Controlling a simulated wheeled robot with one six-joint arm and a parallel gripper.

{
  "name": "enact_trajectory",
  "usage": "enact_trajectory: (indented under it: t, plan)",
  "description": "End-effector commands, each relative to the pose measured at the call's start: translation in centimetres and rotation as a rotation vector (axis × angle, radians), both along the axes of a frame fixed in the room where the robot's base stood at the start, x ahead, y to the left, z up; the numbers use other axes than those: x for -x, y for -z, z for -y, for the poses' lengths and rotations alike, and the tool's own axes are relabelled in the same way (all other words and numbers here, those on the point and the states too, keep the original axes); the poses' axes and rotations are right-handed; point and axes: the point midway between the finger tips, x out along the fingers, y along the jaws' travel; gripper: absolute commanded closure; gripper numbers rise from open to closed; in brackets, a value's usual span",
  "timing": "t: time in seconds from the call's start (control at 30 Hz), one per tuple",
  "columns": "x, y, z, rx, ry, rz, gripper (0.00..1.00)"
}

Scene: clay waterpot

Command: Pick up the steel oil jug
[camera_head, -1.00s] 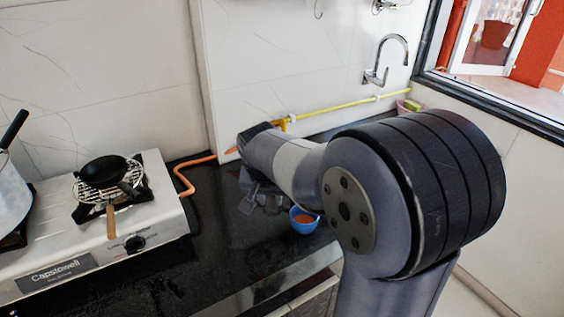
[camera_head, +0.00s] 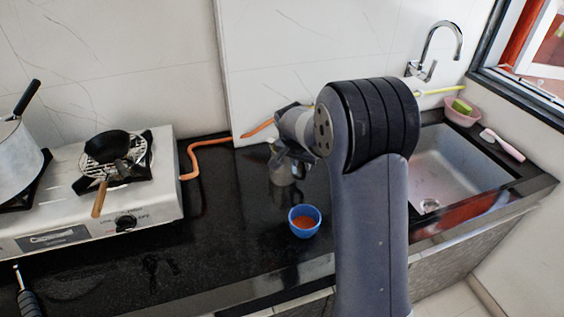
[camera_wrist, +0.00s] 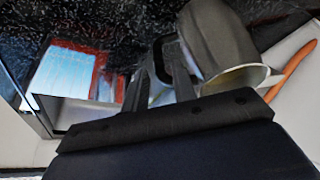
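The steel oil jug (camera_head: 283,174) stands on the black counter behind the blue bowl, its upper part hidden by my gripper. In the wrist view the jug's grey metal body (camera_wrist: 222,45) is beside the fingers, with its pale round rim toward me. A dark loop that looks like its handle (camera_wrist: 158,62) shows between the fingers. My gripper (camera_wrist: 157,85) is open, with a finger on each side of this loop. In the head view my gripper (camera_head: 287,148) reaches down at the jug's top. I cannot tell whether the fingers touch it.
A blue bowl (camera_head: 304,221) with orange contents stands in front of the jug. A gas stove (camera_head: 155,205) with a small pan (camera_head: 107,146) and a pot (camera_head: 18,155) is at left. A sink (camera_head: 450,175) is at right. An orange hose (camera_head: 190,162) runs along the wall.

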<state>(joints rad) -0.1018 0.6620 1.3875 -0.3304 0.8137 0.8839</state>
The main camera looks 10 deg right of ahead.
Motion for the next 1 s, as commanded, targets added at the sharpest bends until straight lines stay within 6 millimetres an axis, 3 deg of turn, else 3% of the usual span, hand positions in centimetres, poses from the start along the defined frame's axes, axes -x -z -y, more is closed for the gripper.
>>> enact_trajectory:
  t: [0.3, 0.6, 0.9, 1.0]
  plan:
    - [-1.1, 3.9, 1.0, 0.001, -0.001, -0.004, 0.74]
    - [-1.2, 4.1, 1.1, 0.0, -0.001, -0.001, 0.75]
    - [-1.2, 4.1, 1.1, -0.001, -0.001, -0.002, 0.99]
    - [-1.2, 4.1, 1.1, 0.0, -0.001, -0.001, 1.0]
